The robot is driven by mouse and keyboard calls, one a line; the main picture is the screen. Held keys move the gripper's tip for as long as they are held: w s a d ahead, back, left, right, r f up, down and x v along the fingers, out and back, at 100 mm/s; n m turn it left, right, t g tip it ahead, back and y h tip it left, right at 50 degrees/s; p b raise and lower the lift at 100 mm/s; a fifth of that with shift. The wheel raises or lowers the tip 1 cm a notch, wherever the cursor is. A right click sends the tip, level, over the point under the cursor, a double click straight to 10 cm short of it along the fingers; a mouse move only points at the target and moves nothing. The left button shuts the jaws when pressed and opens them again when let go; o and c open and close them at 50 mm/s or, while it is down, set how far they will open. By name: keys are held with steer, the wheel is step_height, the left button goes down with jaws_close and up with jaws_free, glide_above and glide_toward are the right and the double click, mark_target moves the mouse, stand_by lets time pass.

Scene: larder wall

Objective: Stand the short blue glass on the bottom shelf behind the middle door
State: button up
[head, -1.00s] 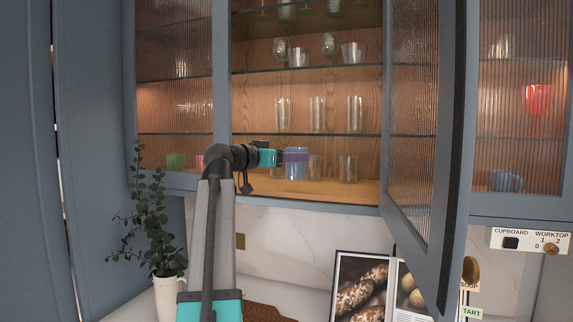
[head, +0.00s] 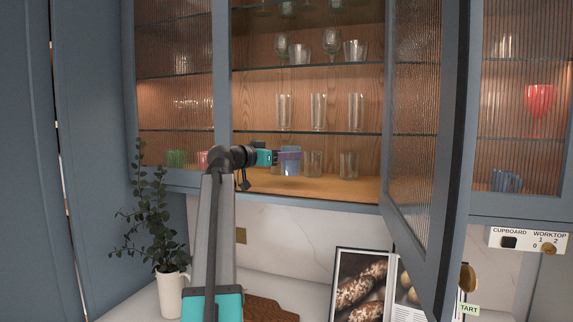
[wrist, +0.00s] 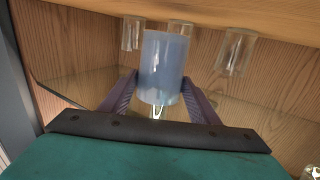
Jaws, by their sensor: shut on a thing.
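The short blue glass (head: 290,166) is inside the middle compartment, just above or on the wooden bottom shelf (head: 275,186); I cannot tell whether it touches. My gripper (head: 289,155) is shut on it from the left, with purple fingers on both sides. In the wrist view, which looks upside down, the blue glass (wrist: 164,70) sits between the fingertips (wrist: 160,88). The middle door (head: 425,150) stands open to the right. Clear glasses stand on the bottom shelf behind and right of the blue glass, one close by (head: 313,163) and one further right (head: 348,165).
Glass shelves above hold clear tumblers (head: 319,112) and stemmed glasses. The left divider post (head: 222,70) is close to my arm. Below are a plant in a white jug (head: 170,295), an open book (head: 365,285) and a wooden board (head: 268,308). Bare shelf lies at the front right.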

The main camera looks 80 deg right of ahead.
mark_target(284, 164)
step_height(284, 164, down, 2)
steer(key=shift+a+f+p, duration=0.1)
steer(key=shift+p, duration=0.55)
steer(key=shift+f, duration=0.5)
steer(key=shift+f, duration=0.15)
steer(key=o, duration=1.2)
steer(key=shift+o, duration=0.2)
steer(key=shift+r, duration=0.25)
steer(key=b+v, duration=0.3)
steer(key=v, duration=0.9)
steer(key=shift+f+b, duration=0.2)
steer(key=shift+b, duration=0.2)
